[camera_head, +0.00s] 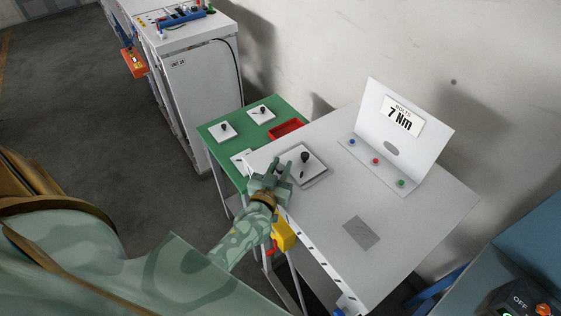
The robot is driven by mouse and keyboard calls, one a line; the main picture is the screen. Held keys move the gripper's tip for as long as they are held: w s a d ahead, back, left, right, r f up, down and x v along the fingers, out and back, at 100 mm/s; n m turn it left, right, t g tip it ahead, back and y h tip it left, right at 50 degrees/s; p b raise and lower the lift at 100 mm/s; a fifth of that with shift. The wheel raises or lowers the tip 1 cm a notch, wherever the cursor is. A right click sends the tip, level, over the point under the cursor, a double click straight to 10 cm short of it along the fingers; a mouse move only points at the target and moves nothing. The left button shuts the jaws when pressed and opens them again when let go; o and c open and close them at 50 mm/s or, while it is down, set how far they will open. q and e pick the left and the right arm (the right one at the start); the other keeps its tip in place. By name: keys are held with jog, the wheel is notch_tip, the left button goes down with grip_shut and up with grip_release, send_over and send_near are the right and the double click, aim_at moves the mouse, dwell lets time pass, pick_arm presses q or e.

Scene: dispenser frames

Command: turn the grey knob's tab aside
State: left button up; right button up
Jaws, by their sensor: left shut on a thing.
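My right gripper is not in view.
A green table (212,129) behind holds more white plates with dark knobs and a red tray (286,130). A bent white panel (385,140) reading "7 Nm" stands on the pale table (420,222), with coloured buttons. The table's near right is mostly clear. A yellow box (285,234) hangs at its edge.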

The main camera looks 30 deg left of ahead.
pick_arm(q)
jog(key=shift+n+y, duration=0.5)
jog(key=shift+y, duration=0.3)
jog(key=o, duration=1)
